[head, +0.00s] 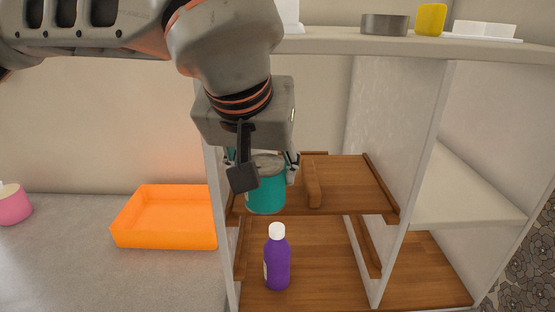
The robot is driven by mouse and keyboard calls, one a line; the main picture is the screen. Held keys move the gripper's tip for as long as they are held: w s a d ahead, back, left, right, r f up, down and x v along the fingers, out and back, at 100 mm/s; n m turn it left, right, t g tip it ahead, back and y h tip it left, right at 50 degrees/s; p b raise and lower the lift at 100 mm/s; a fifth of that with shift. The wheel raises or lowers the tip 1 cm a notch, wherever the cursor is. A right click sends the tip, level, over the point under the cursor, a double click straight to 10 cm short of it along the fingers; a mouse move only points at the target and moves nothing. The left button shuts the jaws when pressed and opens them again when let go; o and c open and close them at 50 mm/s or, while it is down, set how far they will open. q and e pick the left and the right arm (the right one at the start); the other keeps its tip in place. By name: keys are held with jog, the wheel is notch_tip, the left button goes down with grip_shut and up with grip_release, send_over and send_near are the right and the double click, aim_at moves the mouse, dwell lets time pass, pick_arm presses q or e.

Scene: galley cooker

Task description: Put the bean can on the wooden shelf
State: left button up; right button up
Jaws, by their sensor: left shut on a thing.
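The bean can is a teal can (266,196) with a grey lid, held upright by my left gripper (264,174). The gripper comes from above and is shut on the can, with one dark finger in front of its left side. The wooden shelf (345,180) is the upper brown board in the open cabinet. The can overlaps the front left part of this board in the head view. I cannot tell whether its base touches the wood. My right gripper is not in view.
A wooden divider (313,184) stands on the shelf right of the can. A purple bottle (277,258) with a white cap stands on the lower board. An orange tray (165,218) and a pink cup (14,205) are on the left counter. A dark pan (384,25) is on the top ledge.

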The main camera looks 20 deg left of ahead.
aim_at(268, 155)
pick_arm(q)
jog(key=shift+w, duration=0.5)
jog(key=w, duration=0.2)
jog(key=shift+w+a+p, duration=0.15)
jog(key=shift+w+p, duration=0.15)
jog(key=shift+w+f+b, duration=0.3)
jog(key=shift+f+b, duration=0.55)
jog(key=shift+f, duration=0.05)
jog(key=shift+r, duration=0.15)
